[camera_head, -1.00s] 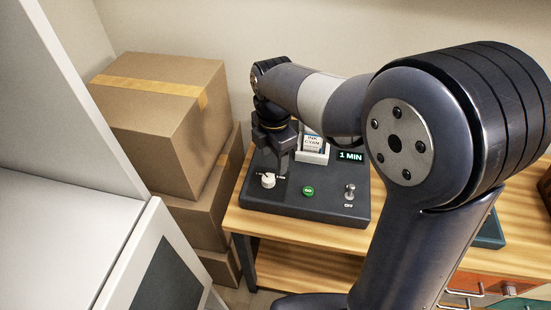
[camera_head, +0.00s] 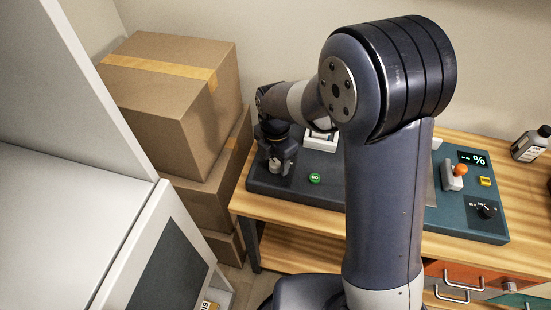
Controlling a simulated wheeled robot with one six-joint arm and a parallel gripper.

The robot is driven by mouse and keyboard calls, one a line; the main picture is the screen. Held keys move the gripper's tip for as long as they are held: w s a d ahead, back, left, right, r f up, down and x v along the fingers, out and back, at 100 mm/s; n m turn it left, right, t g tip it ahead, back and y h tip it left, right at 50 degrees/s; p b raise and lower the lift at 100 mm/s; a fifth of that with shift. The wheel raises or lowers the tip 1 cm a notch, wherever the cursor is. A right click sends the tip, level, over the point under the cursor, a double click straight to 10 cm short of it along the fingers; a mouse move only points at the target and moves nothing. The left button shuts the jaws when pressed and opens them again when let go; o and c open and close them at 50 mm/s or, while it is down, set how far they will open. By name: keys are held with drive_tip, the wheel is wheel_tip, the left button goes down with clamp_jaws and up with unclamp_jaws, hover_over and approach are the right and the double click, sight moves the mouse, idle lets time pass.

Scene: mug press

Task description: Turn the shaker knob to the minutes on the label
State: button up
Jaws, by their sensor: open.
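The shaker (camera_head: 335,182) is a dark grey unit on the left end of the wooden bench. Its small white knob (camera_head: 275,167) shows at the unit's left, partly hidden by my gripper (camera_head: 276,166). My gripper points down over the knob with its fingers apart around or just above it; I cannot tell whether they touch it. A green button (camera_head: 315,178) lies right of the knob. A white holder (camera_head: 321,141) stands at the back, partly hidden. Its label and the shaker's display are hidden behind my arm.
A bottle (camera_head: 530,143) stands far right. Cardboard boxes (camera_head: 175,100) are stacked left of the bench.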

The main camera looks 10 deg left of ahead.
drive_tip(key=shift+f, duration=0.15)
drive_tip(key=shift+c, duration=0.2)
drive_tip(key=c, duration=0.9)
drive_tip(key=shift+c, duration=0.2)
drive_tip(key=m, duration=0.4)
drive_tip(key=shift+m+b, duration=0.4)
drive_tip(key=m, duration=1)
drive_tip(key=shift+b, duration=0.4)
drive_tip(key=m, duration=0.4)
drive_tip(key=shift+m, duration=0.7)
